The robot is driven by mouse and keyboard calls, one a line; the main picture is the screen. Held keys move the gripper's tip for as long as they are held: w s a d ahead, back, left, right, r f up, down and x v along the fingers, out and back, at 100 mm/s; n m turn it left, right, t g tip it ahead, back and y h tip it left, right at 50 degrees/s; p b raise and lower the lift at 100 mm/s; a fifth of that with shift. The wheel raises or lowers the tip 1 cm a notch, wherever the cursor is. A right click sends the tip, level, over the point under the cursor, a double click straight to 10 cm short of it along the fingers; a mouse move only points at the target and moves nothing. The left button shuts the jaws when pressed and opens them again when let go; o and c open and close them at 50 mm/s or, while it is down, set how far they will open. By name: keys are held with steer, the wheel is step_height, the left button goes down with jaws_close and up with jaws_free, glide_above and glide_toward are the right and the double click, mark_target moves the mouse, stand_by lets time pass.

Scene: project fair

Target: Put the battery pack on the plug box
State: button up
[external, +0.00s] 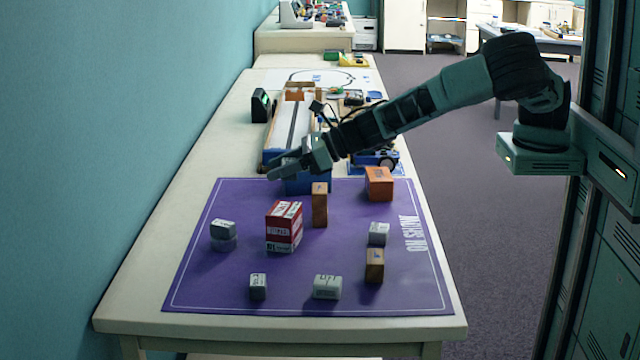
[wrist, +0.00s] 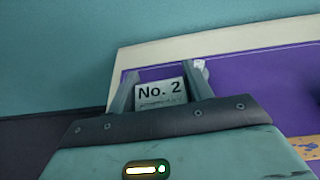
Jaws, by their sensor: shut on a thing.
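My gripper (external: 272,175) is raised over the far left part of the purple mat (external: 330,255), pointing left. In the wrist view its two fingers (wrist: 160,92) are shut on a pale grey box labelled "No. 2" (wrist: 160,94). This box is hard to make out in the external view. Small grey boxes stand on the mat: one pair at left, apparently stacked (external: 223,228), one at right (external: 378,233), one at front left (external: 258,287), and a whiter one at front middle (external: 327,287). Their labels are too small to tell which is the battery pack or the plug box.
A red and white buzzer box (external: 284,228) stands mid-mat, with a tall orange-brown block (external: 320,205) beside it. An orange box (external: 379,184) and a brown block (external: 374,266) stand at right. Behind the mat are a long blue-sided track (external: 290,130) and a wheeled blue model (external: 377,158).

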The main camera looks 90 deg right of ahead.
steer(key=s+d+f+m+h+p, duration=0.15)
steer(key=d+m+h, duration=0.3)
steer(key=d, duration=0.65)
step_height(320, 180, up, 2)
steer(key=m+g+h+p, duration=0.2)
steer(key=m+g+h, duration=0.8)
steer(key=m+g, duration=0.35)
glide_above(380, 175)
steer(key=shift+m, duration=0.3)
step_height(380, 175, down, 10)
steer(key=shift+a+f+p, duration=0.1)
steer(key=shift+f+p, duration=0.15)
steer(key=shift+p, duration=0.1)
steer(key=shift+f, duration=2.25)
steer(key=shift+f, duration=0.1)
steer(key=o, duration=1)
